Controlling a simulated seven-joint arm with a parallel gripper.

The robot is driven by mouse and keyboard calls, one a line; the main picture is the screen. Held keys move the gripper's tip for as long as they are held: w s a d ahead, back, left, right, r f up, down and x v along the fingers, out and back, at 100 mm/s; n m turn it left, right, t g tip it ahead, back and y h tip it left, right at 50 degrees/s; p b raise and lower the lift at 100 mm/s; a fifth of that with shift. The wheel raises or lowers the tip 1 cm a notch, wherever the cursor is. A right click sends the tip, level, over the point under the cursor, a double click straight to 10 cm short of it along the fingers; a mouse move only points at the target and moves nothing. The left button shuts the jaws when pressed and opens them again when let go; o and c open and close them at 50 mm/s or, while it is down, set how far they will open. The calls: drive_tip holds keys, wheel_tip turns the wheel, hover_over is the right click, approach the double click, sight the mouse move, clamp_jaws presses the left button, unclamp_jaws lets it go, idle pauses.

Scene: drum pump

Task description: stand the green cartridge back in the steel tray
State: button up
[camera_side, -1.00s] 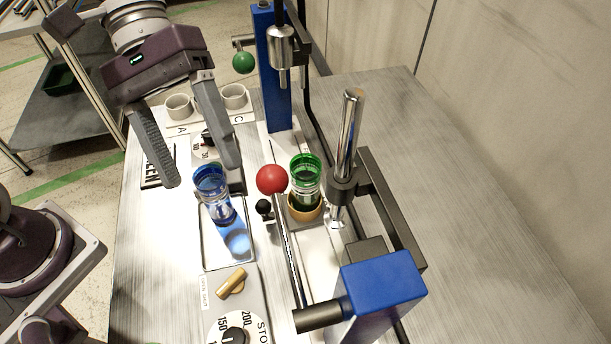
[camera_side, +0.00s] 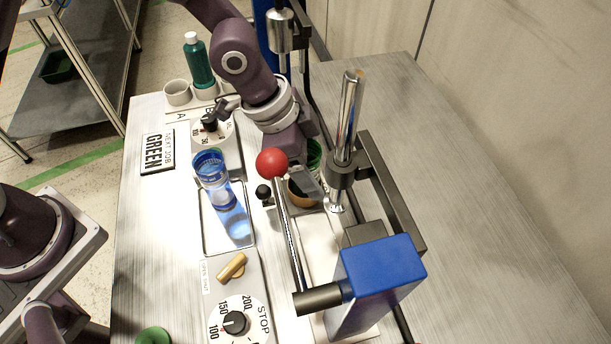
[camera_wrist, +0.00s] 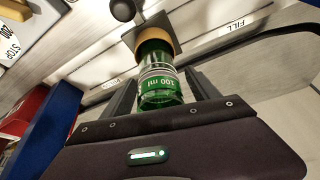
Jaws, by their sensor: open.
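The green cartridge (camera_wrist: 161,88) stands in a brass-coloured ring seat (camera_wrist: 178,38) below the press. In the side view only its green rim (camera_side: 315,152) shows; my arm hides the rest. My gripper (camera_wrist: 160,92) is open, with one finger on each side of the cartridge; I cannot tell whether they touch it. In the side view my gripper (camera_side: 306,180) points down at the seat. The steel tray (camera_side: 206,238) lies to the left, with a clear blue cartridge (camera_side: 213,182) standing in its far part.
A red ball-topped lever (camera_side: 272,163) and a black knob (camera_side: 263,191) stand between tray and seat. A steel post (camera_side: 347,120) and blue block (camera_side: 380,280) are close on the right. A green bottle (camera_side: 197,62) stands at the back. The near part of the tray is empty.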

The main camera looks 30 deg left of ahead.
clamp_jaws()
drive_tip(key=shift+r, duration=0.1)
wheel_tip(320, 180, up, 18)
drive_tip(key=s+a+f+m+g+y, duration=0.1)
drive_tip(key=s+a+f+m+g, duration=0.3)
drive_tip(key=s+m, duration=0.45)
drive_tip(key=s+a+f+m+g+y, duration=0.15)
drive_tip(key=s+a+f+m, duration=0.25)
drive_tip(key=s+f+m, duration=0.4)
drive_tip(key=shift+m+g+h, duration=0.35)
drive_tip(key=shift+m+g, duration=0.1)
drive_tip(key=shift+m, duration=0.3)
drive_tip(key=f, duration=0.2)
drive_tip(key=w+f, duration=0.1)
drive_tip(key=f, duration=0.5)
drive_tip(key=shift+w+a, duration=0.2)
drive_tip(key=shift+a, duration=0.05)
